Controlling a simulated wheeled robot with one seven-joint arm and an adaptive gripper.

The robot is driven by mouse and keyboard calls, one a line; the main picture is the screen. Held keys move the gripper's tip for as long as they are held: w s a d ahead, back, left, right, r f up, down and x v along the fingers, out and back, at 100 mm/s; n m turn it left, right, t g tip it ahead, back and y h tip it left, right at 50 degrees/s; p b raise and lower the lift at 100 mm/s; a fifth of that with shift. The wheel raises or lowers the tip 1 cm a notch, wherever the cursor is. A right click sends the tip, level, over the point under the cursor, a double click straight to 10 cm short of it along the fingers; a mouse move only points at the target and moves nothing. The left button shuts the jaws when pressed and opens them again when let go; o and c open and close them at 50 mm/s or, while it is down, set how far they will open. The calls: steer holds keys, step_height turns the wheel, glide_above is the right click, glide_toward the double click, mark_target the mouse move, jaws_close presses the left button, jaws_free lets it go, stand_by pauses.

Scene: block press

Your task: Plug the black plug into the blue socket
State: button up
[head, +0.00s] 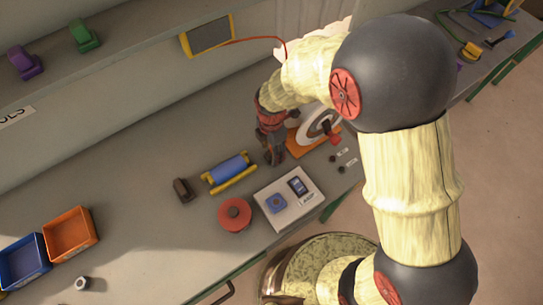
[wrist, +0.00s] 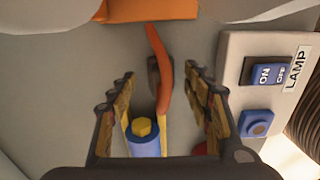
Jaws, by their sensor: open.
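The blue socket (head: 276,203) is on top of a white box marked LAMP. It also shows at the right of the wrist view (wrist: 257,123), outside my fingers. My gripper (head: 274,160) is open, up and left of the box in the head view. In the wrist view, a dark upright piece that looks like the black plug (wrist: 152,78) shows between my open fingertips (wrist: 159,74). An orange cord-like strip (wrist: 158,50) passes beside it and partly covers it. I cannot tell whether the fingers touch it. In the head view my gripper hides this spot.
A blue roller in a yellow frame (head: 229,172) and a red button (head: 234,215) stand left of the box. A small dark block (head: 183,190) lies farther left. An orange-based disc (head: 305,140) is just right of my gripper.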

steer(key=shift+f, duration=0.95)
steer(key=shift+s, duration=0.1)
steer(key=c, duration=0.3)
steer(key=c, duration=0.7)
steer(key=shift+c, duration=0.8)
